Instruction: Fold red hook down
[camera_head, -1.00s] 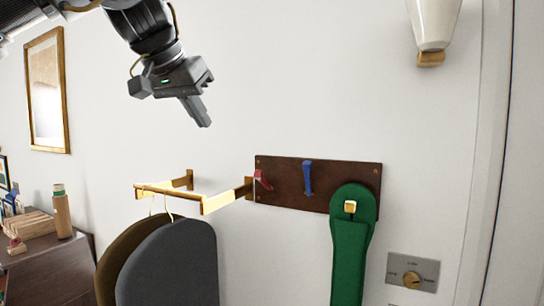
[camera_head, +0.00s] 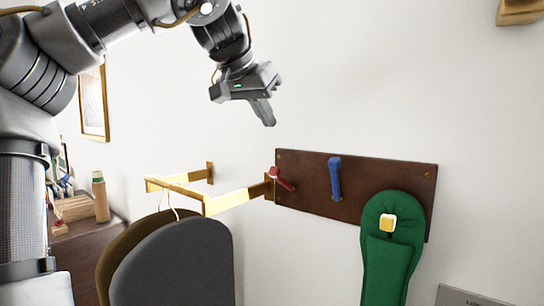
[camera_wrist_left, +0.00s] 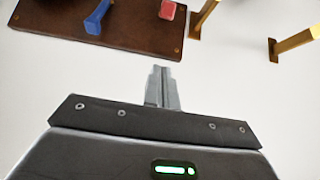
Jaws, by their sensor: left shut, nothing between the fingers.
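The red hook (camera_head: 281,178) is mounted at the left end of a dark brown wall board (camera_head: 310,196) and sticks out from it. It also shows in the left wrist view (camera_wrist_left: 167,10), near the top edge, partly cut off. My left gripper (camera_head: 268,118) is above the board's left end, its fingertips pointing down, apart from the hook. In the left wrist view its fingers (camera_wrist_left: 160,72) are shut together with nothing between them. My right gripper is not in view.
A blue hook (camera_head: 335,178) sits right of the red one. A green padded item (camera_head: 390,255) hangs from a yellow hook (camera_head: 387,223) at the right. A gold rail (camera_head: 225,203) with hangers and dark garments (camera_head: 175,265) juts out at the left. The wall above is clear.

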